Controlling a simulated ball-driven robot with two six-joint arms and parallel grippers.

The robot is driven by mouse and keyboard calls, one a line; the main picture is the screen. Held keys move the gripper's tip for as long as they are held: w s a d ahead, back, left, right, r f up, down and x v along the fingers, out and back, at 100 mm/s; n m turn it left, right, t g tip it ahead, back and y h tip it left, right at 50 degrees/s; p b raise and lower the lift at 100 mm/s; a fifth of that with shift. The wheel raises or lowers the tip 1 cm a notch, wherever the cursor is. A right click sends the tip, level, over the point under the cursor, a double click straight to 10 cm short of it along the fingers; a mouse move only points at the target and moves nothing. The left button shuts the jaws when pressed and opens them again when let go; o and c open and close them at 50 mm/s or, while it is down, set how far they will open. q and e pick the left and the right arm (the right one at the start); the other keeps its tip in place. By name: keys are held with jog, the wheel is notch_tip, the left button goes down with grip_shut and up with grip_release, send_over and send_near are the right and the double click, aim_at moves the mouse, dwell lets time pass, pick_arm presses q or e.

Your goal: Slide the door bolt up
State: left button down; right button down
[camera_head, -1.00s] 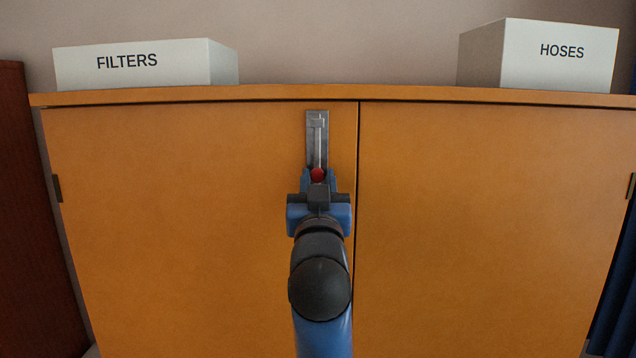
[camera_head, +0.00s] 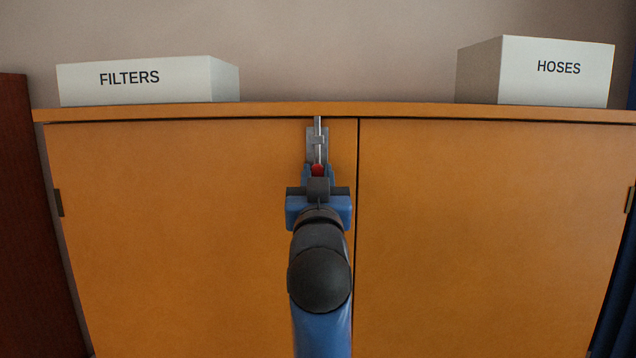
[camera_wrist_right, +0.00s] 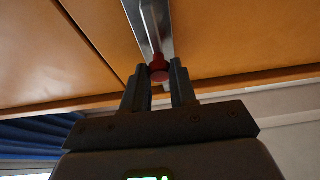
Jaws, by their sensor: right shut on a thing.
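The door bolt (camera_head: 318,127) is a thin silver rod on a grey metal plate (camera_head: 311,146), fixed upright on the left cabinet door near its right edge. The rod's top end stands above the plate, at the underside of the cabinet top. The bolt's red knob (camera_head: 317,170) sits low on the plate. My right gripper (camera_head: 318,176) is shut on the knob from below and in front. In the right wrist view the knob (camera_wrist_right: 159,72) is between the two dark fingers (camera_wrist_right: 159,88). My left gripper is not in view.
The orange cabinet has a right door (camera_head: 480,230) beside the bolt's door. On the cabinet top (camera_head: 345,110) stand a white FILTERS box (camera_head: 140,82) at left and a white HOSES box (camera_head: 555,75) at right. The door fronts around my arm are clear.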

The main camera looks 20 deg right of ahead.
jog(key=c, duration=0.9)
grip_release()
jog(key=shift+s+r, duration=0.15)
jog(key=shift+r, duration=0.1)
jog(key=shift+f, duration=0.1)
jog(key=shift+s+a+f+b, duration=0.15)
jog(key=shift+s+f+b, duration=0.15)
jog(key=shift+s+b, duration=0.15)
jog(key=b+v, duration=0.4)
jog(key=v, duration=0.5)
jog(key=shift+s+a, duration=0.15)
jog(key=shift+s, duration=0.2)
